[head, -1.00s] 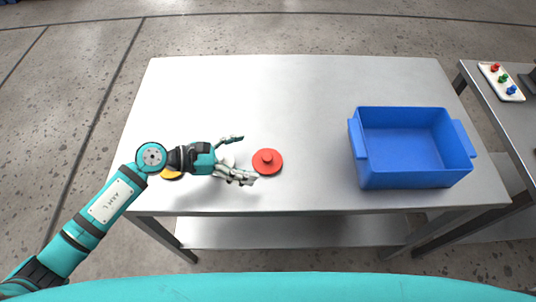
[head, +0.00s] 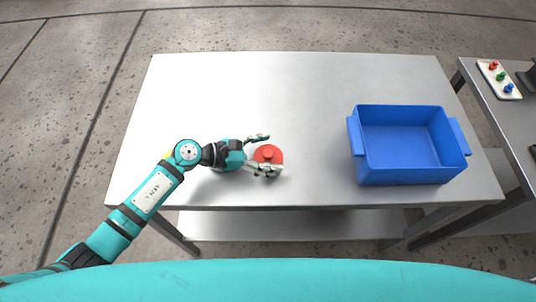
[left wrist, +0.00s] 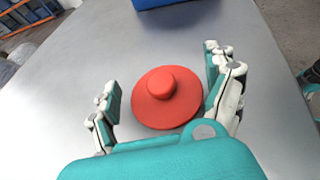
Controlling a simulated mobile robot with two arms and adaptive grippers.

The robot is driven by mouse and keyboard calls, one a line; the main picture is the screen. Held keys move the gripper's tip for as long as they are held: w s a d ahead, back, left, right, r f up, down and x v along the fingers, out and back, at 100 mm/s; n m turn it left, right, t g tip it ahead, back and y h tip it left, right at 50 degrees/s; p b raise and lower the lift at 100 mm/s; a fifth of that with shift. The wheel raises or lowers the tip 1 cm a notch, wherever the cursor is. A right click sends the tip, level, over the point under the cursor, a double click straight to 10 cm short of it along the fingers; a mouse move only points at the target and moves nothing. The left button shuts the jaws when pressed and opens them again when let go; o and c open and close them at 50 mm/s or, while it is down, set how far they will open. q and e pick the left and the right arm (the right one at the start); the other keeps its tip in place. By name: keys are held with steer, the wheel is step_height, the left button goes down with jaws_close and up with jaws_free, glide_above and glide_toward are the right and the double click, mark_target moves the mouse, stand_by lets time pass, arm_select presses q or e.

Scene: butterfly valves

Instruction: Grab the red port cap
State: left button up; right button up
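The red port cap (head: 268,154) is a flat red disc with a round knob on top. It lies on the grey table (head: 260,90) near its front edge. My left gripper (head: 262,153) is open, with its fingers on either side of the cap. In the left wrist view the whole cap (left wrist: 167,97) shows between the spread fingers (left wrist: 165,88), with clear gaps, wider on the left. The near finger hides part of the cap's lower edge in the head view. My right gripper is not in view.
A blue bin (head: 405,145) stands on the right of the table. A side table at the far right holds a white tray (head: 491,72) with small red, green and blue pieces. A yellow thing is mostly hidden behind my left arm. The table's middle and back are clear.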

arm_select(q)
steer(key=c, duration=1.1)
steer(key=shift+c, duration=0.2)
